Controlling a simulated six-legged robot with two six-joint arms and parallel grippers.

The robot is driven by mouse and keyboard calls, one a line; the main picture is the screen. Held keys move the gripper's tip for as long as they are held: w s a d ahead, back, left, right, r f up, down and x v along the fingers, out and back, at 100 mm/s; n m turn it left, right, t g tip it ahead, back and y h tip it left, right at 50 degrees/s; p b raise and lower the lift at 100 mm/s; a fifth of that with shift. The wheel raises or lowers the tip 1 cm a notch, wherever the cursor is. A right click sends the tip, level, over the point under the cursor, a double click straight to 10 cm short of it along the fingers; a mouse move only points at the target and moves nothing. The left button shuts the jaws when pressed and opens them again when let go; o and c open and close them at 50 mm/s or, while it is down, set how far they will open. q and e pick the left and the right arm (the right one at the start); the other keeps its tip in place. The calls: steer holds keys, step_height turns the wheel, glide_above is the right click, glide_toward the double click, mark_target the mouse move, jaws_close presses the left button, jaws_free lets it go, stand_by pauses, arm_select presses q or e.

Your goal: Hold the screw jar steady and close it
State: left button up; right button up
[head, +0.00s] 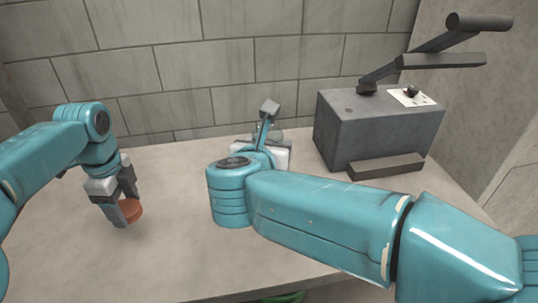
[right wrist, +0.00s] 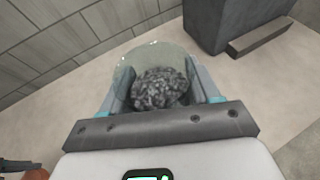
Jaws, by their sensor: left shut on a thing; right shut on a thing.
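The reddish-brown lid (head: 132,210) is between the fingers of my left gripper (head: 125,208), which is shut on it at the left of the table in the head view. The clear screw jar (right wrist: 157,72), with a dark grey lumpy mass inside, is between the fingers of my right gripper (right wrist: 163,95) in the right wrist view. Its mouth looks open. In the head view my right arm hides most of the jar, and only a glassy bit shows behind the wrist. The lid is well to the left of the jar, apart from it.
A grey box-shaped machine (head: 365,135) with a dark lever arm (head: 440,55) stands at the back right, a dark bar (head: 385,167) in front of it. A tiled wall closes off the back. The tabletop (head: 165,260) between my grippers looks clear.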

arm_select(q)
steer(key=shift+r, duration=0.3)
arm_select(e)
steer(key=shift+r, duration=1.2)
